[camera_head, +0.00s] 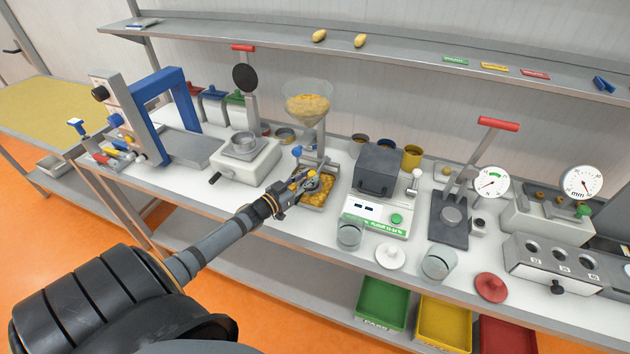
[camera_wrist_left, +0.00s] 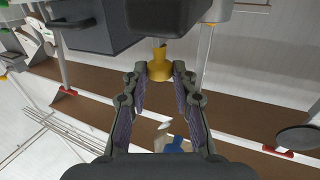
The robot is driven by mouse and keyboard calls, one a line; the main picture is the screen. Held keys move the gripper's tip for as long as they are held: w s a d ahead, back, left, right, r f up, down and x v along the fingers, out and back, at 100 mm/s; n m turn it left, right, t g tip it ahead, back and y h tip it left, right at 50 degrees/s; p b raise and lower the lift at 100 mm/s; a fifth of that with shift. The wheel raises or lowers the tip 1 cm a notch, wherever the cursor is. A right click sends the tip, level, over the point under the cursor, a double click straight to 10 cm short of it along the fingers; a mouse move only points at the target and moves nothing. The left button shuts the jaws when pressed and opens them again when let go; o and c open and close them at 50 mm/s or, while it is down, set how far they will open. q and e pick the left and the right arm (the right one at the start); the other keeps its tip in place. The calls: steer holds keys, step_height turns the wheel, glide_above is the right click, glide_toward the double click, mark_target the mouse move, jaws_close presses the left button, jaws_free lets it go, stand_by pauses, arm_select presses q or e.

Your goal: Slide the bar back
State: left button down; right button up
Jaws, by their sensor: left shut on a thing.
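A hopper (camera_head: 307,103) full of yellow pellets stands near the middle of the bench, with a tray of yellow pellets (camera_head: 317,197) under it. My left gripper (camera_head: 308,182) reaches the hopper's lower part from the front. In the left wrist view a yellow knob (camera_wrist_left: 159,66) sits between the fingertips, and my left gripper (camera_wrist_left: 160,72) is shut on it. The bar itself is mostly hidden behind the gripper and cannot be made out clearly. A blue knob (camera_head: 297,151) shows on the hopper stand just above the gripper. My right gripper is in neither view.
A scale (camera_head: 376,218) with a dark box (camera_head: 379,170) stands right of the hopper. A grey device with a round pan (camera_head: 245,160) stands to its left.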

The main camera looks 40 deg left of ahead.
arm_select(q)
steer(key=s+a+b, duration=0.1)
steer(key=s+a, duration=0.1)
steer(key=a, duration=0.8)
steer(key=shift+s, duration=0.2)
steer(key=c, duration=1.4)
jaws_free()
steer(key=o, duration=0.3)
steer(key=shift+s+a, duration=0.1)
steer(key=shift+a, duration=0.05)
